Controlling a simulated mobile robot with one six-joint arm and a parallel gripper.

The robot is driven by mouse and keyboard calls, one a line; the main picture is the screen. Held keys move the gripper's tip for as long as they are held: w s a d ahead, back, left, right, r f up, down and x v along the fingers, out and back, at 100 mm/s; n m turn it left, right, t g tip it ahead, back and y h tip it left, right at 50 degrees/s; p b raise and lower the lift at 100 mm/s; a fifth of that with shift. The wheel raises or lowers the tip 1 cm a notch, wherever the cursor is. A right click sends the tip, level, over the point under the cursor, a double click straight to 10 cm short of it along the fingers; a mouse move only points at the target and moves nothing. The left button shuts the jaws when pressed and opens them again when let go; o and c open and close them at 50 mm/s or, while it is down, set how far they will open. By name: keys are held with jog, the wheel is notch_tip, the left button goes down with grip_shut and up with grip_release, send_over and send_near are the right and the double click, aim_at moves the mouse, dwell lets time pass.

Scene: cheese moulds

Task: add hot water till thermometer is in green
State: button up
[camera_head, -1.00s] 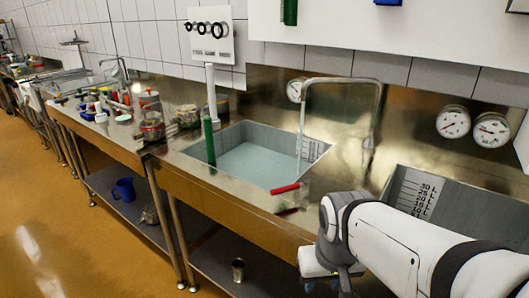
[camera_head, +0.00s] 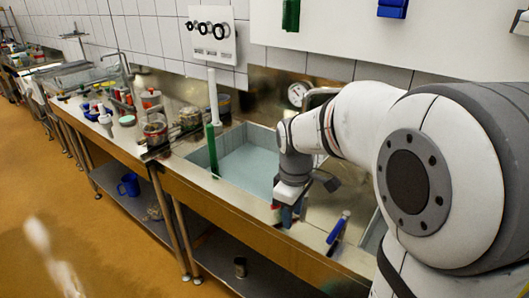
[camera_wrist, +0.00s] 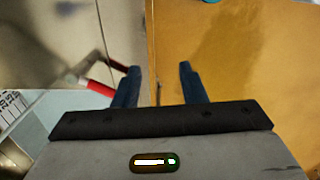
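The steel basin (camera_head: 222,183) holds pale water (camera_head: 247,168). A round white dial gauge (camera_head: 297,94) is on the wall behind it; its needle and any green zone are too small to read. My gripper (camera_head: 287,216) hangs at the basin's front right corner. In the wrist view its two blue fingers (camera_wrist: 159,72) are apart with nothing between them. A red lever handle (camera_wrist: 101,88) lies just left of the left finger. A blue lever handle (camera_head: 338,228) stands farther right on the counter. The tap is mostly hidden behind my arm.
A green and white upright rod (camera_head: 211,146) stands at the basin's left side. Jars and bottles (camera_head: 154,126) crowd the counter farther left. A blue jug (camera_head: 128,185) sits on the lower shelf. The floor in front (camera_head: 120,250) is mostly free.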

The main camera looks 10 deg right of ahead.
jog(key=w+r+n+g+p, duration=0.1)
jog(key=w+n+g+p, duration=0.1)
jog(key=w+n+p, duration=0.85)
jog(key=shift+w+d+f, duration=0.1)
jog(key=shift+w+f, duration=0.1)
jog(key=shift+f, duration=0.9)
jog(key=shift+w+a+f, duration=0.1)
jog(key=shift+w+f, duration=0.05)
jog(key=shift+f, duration=0.95)
jog(key=shift+w+d+f, duration=0.1)
jog(key=shift+w+f, duration=0.1)
jog(key=shift+f, duration=0.9)
grip_shut()
jog(key=shift+d, duration=0.1)
